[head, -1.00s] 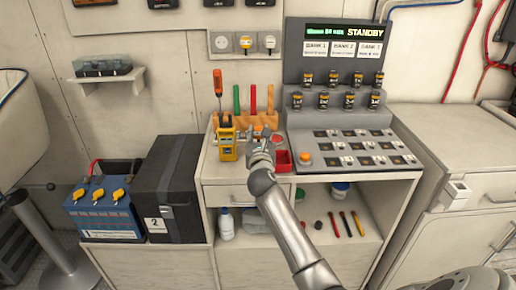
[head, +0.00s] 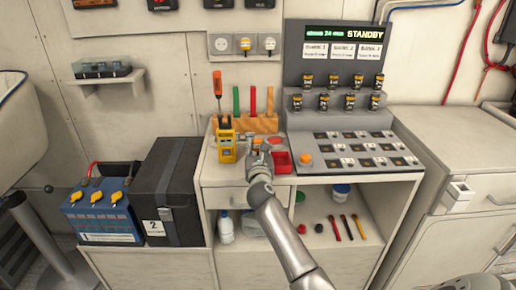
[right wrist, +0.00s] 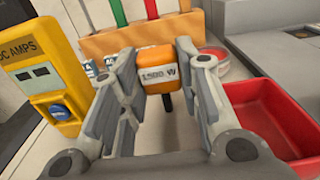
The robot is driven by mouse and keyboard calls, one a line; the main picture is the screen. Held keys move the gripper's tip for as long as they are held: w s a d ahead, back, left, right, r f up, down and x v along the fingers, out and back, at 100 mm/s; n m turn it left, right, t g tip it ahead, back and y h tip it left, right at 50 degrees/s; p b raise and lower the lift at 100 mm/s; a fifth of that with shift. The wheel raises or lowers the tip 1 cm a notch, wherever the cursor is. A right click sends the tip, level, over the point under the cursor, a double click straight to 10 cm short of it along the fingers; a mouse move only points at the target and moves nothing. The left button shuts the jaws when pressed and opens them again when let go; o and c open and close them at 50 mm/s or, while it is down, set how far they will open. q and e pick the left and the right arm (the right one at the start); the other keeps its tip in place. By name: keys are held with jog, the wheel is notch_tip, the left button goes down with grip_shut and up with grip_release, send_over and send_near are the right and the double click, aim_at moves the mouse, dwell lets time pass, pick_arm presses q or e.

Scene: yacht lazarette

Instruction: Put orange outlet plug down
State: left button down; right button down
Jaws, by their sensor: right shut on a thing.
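The orange outlet plug (right wrist: 156,68), marked "1,500 W", sits between the fingertips of my right gripper (right wrist: 160,72) in the right wrist view, with a dark prong pointing down. In the head view my right gripper (head: 259,147) is over the worktop (head: 225,172) of the bench, between the yellow meter and the red tray. It is shut on the plug, which it mostly hides there. I cannot tell whether the plug touches the worktop. My left gripper is not in view.
The yellow clamp meter (head: 227,145) stands to the left, close by. The red tray (head: 281,162) is to the right. Behind are a wooden tool rack (head: 258,124) and a round red-topped dish (right wrist: 213,62). The grey control panel (head: 350,150) stands further right.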

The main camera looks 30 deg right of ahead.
jog(key=shift+f, duration=0.35)
jog(key=c, duration=1.1)
grip_release()
jog(key=shift+f, duration=0.15)
jog(key=shift+o, duration=0.2)
jog(key=shift+f, duration=0.15)
jog(key=shift+d+f, duration=0.1)
jog(key=shift+r, duration=0.6)
jog(key=r+p+v, duration=0.1)
jog(key=v, duration=1.1)
